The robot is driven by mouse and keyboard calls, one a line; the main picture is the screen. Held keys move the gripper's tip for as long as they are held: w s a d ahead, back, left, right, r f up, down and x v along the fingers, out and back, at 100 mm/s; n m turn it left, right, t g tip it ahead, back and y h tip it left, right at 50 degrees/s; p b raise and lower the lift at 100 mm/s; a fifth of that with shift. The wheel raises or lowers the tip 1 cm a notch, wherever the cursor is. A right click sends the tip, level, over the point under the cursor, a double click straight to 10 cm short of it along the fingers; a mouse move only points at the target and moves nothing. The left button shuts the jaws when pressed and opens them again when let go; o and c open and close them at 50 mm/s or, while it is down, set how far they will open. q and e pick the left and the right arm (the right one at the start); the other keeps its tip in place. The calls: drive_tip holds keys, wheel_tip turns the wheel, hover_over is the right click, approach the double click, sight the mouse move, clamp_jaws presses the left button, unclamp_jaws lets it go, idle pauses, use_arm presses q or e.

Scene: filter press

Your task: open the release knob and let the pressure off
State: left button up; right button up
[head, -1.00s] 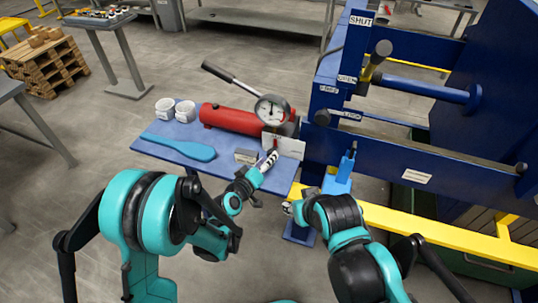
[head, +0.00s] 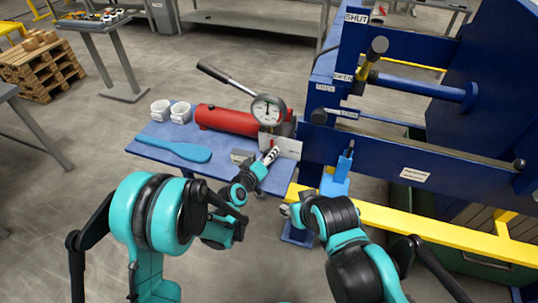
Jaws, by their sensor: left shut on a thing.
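The red pump cylinder (head: 226,119) lies on the blue side table, with a round white pressure gauge (head: 268,109) at its right end. A pale plate or block (head: 288,147) is below the gauge. My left gripper (head: 271,154) is at the front of this block, just under the gauge. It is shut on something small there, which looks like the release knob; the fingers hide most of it. The gauge reading is too small to tell. My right gripper (head: 285,211) is low beside the yellow rail, away from the pump; its fingers are too small to read.
The blue press frame (head: 390,155) and yellow rail (head: 400,219) close off the right side.

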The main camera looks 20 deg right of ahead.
use_arm(q)
drive_tip(key=m+t+y+b, duration=0.1)
drive_tip(key=m, duration=0.2)
drive_tip(key=shift+f+m+y+b, duration=0.1)
drive_tip(key=shift+m+y+b, duration=0.2)
drive_tip(key=shift+y+b, duration=0.1)
drive_tip(key=m+t+y+b, duration=0.1)
drive_tip(key=m, duration=0.3)
drive_tip(key=shift+y+b, duration=0.3)
drive_tip(key=shift+b, duration=0.1)
drive_tip(key=shift+m+t+y, duration=0.3)
drive_tip(key=shift+m+t, duration=0.3)
drive_tip(key=shift+m, duration=0.5)
drive_tip(key=m+t, duration=0.1)
drive_tip(key=m, duration=0.2)
drive_tip(key=shift+m+y, duration=0.3)
drive_tip(key=shift+m, duration=0.1)
drive_tip(key=shift+t, duration=0.3)
drive_tip(key=o, duration=0.9)
